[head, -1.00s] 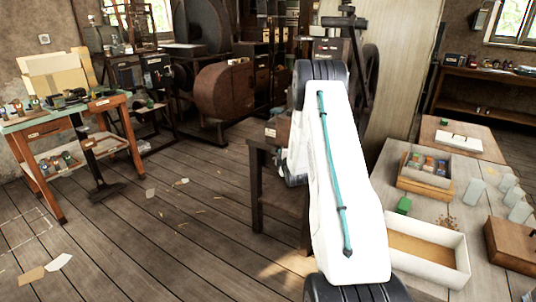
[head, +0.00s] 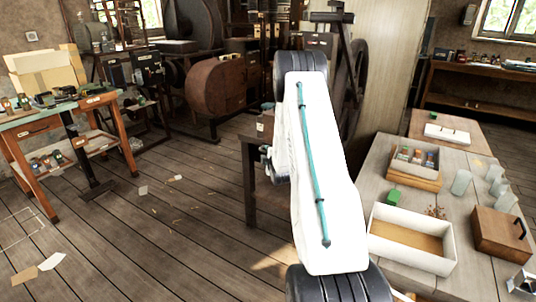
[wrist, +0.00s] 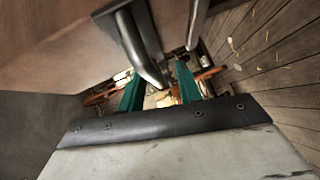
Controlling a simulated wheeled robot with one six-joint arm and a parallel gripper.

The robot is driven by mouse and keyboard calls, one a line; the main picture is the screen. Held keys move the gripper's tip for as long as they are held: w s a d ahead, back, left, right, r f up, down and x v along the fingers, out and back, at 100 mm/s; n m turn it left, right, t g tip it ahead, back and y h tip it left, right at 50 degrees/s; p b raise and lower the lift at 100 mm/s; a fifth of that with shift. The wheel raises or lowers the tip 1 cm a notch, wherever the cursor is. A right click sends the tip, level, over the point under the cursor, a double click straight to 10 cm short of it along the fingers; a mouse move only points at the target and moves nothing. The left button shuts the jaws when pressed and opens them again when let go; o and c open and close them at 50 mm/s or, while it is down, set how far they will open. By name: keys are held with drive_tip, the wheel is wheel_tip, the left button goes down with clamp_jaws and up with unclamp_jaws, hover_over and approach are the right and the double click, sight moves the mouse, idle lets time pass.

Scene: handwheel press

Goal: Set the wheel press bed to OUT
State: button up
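The press (head: 333,18) stands behind my arm in the head view, with its dark handwheel (head: 358,85) at its right side. My white arm hides most of the press, and I cannot make out its bed or any OUT mark. A dark stand (head: 250,180) shows left of my arm. In the wrist view my gripper (wrist: 160,88) has two green fingers spread apart. A dark, bent metal bar (wrist: 140,45) comes down from above and its lower end shows between the fingers. I cannot tell whether it touches them. My gripper is hidden in the head view.
A table (head: 381,170) with an open white-sided box (head: 410,262), a wooden box (head: 500,232) and glasses stands close on the right. A workbench (head: 30,125) stands at the left. The plank floor between is mostly clear, with paper scraps. In the wrist view a brownish surface (wrist: 55,45) fills the upper left.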

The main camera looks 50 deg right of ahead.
drive_tip(key=shift+s+d, duration=0.15)
drive_tip(key=shift+d, duration=0.05)
drive_tip(key=v, duration=0.7)
drive_tip(key=shift+s+a, duration=0.25)
idle(0.4)
